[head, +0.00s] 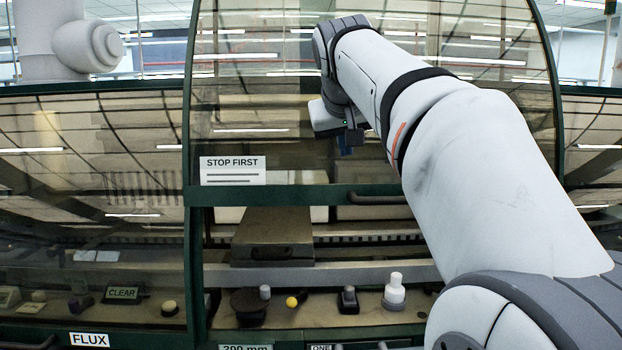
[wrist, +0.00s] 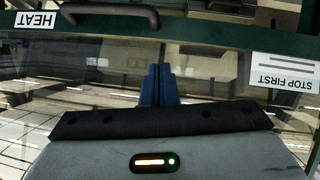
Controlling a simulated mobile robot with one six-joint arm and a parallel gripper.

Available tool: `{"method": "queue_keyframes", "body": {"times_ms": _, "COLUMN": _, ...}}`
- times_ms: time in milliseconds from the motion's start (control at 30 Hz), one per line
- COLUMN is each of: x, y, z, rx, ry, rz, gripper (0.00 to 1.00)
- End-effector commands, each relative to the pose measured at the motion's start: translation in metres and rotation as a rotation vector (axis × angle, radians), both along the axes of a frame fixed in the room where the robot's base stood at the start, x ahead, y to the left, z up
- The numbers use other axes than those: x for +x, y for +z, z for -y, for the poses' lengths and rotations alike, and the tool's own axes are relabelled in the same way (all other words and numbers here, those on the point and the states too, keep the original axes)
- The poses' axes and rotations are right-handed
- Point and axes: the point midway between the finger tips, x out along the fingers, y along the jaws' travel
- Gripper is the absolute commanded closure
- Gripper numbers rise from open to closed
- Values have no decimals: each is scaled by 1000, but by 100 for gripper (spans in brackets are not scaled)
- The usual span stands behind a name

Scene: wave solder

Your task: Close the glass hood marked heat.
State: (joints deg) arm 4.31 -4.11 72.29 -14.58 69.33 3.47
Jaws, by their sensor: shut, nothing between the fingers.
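The glass hood (head: 255,115) in the middle has a dark green frame, a STOP FIRST label (head: 232,170) and a dark bar handle (head: 375,198) on its lower rail. It stands raised, with an open gap under the rail. Its HEAT label (wrist: 35,19) shows upside down in the wrist view, beside the handle (wrist: 110,15); my arm hides that label in the head view. My gripper (head: 347,148) is in front of the glass, above the rail. Its blue fingers (wrist: 158,85) are shut and empty, pointing towards the rail, apart from the handle.
Under the raised hood are a dark box-like cover (head: 272,237) and a ledge holding a yellow ball-ended item (head: 292,302), a white bottle-like item (head: 394,290) and other small things. The neighbouring FLUX hood (head: 95,220) at left is down. My arm covers the right side.

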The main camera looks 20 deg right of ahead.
Motion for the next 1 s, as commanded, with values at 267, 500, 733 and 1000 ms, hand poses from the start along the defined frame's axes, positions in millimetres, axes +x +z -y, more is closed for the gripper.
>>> {"method": "queue_keyframes", "body": {"times_ms": 267, "x": 14, "y": 2, "z": 9, "rx": -8, "ry": -13, "rz": 20, "gripper": 100}}
{"method": "queue_keyframes", "body": {"times_ms": 500, "x": 47, "y": -33, "z": 25, "rx": -8, "ry": -13, "rz": 17, "gripper": 100}}
{"method": "queue_keyframes", "body": {"times_ms": 733, "x": 68, "y": -67, "z": 37, "rx": -6, "ry": -13, "rz": 18, "gripper": 100}}
{"method": "queue_keyframes", "body": {"times_ms": 1000, "x": 66, "y": -92, "z": 42, "rx": -7, "ry": -13, "rz": 22, "gripper": 100}}
